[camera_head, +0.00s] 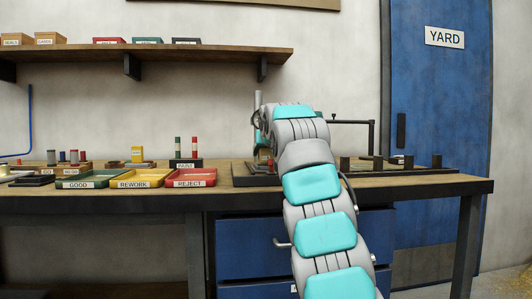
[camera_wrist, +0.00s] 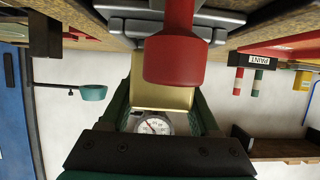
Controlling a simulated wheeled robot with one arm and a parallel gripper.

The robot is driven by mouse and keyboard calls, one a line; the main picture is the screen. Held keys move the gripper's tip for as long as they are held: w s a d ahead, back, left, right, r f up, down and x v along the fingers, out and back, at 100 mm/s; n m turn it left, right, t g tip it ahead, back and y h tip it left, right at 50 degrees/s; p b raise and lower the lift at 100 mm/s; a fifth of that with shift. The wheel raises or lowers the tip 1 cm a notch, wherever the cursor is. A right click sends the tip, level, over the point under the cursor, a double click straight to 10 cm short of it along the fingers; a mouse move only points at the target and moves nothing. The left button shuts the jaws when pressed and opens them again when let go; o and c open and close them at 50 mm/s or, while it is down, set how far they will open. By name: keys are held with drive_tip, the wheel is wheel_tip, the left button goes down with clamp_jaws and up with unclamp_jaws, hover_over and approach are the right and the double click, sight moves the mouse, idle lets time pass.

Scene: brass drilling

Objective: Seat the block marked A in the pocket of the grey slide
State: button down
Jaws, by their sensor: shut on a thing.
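In the wrist view, which looks upside down, my gripper (camera_wrist: 163,98) is shut on a brass block (camera_wrist: 158,98), with a green finger on each side. No letter A shows on the part of the block I see. A red round-ended part (camera_wrist: 173,60) stands in front of the block and hides much of it. The grey slide (camera_wrist: 122,12) is at the top of the picture, close beyond the block. Its pocket is hidden, and I cannot tell whether the block touches the slide. In the head view my arm hides the gripper, block and slide.
The drill stand (camera_head: 257,110) rises behind my arm on the bench. Green (camera_head: 88,182), yellow (camera_head: 138,182) and red (camera_head: 190,182) trays lie left. A PAINT stand (camera_head: 186,163) is behind them. A teal cup (camera_wrist: 93,93) on a black arm shows in the wrist view.

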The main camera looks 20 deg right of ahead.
drive_tip(key=shift+f+b, duration=0.65)
drive_tip(key=shift+b, duration=0.05)
idle(1.8)
drive_tip(key=shift+c, duration=0.2)
unclamp_jaws()
drive_tip(key=shift+o, duration=0.2)
drive_tip(key=shift+r+p, duration=3.55)
drive_tip(key=shift+s+f, duration=0.1)
